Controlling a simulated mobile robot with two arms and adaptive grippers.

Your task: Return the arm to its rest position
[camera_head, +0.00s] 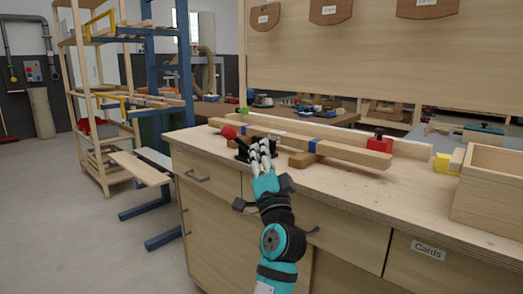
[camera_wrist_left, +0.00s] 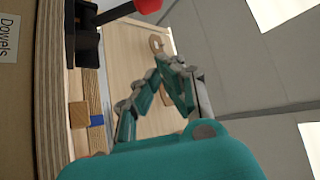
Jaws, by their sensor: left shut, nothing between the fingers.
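My left gripper (camera_head: 262,153) is in front of the workbench's near edge, close to a black clamp (camera_head: 242,151) with a red ball knob (camera_head: 228,132). Its fingers are shut with nothing between them. Part of the clamp is hidden behind the fingers. In the left wrist view the gripper (camera_wrist_left: 158,68) shows its teal and grey fingers apart from the clamp (camera_wrist_left: 85,32) and the red knob (camera_wrist_left: 148,5). My right gripper is in neither view.
The workbench (camera_head: 410,195) holds a long wooden bar (camera_head: 345,152) with blue bands, a red block (camera_head: 380,142), a yellow block (camera_head: 442,162) and a wooden box (camera_head: 490,195). Shelving (camera_head: 95,100) stands at the left. The floor (camera_head: 60,220) at left is clear.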

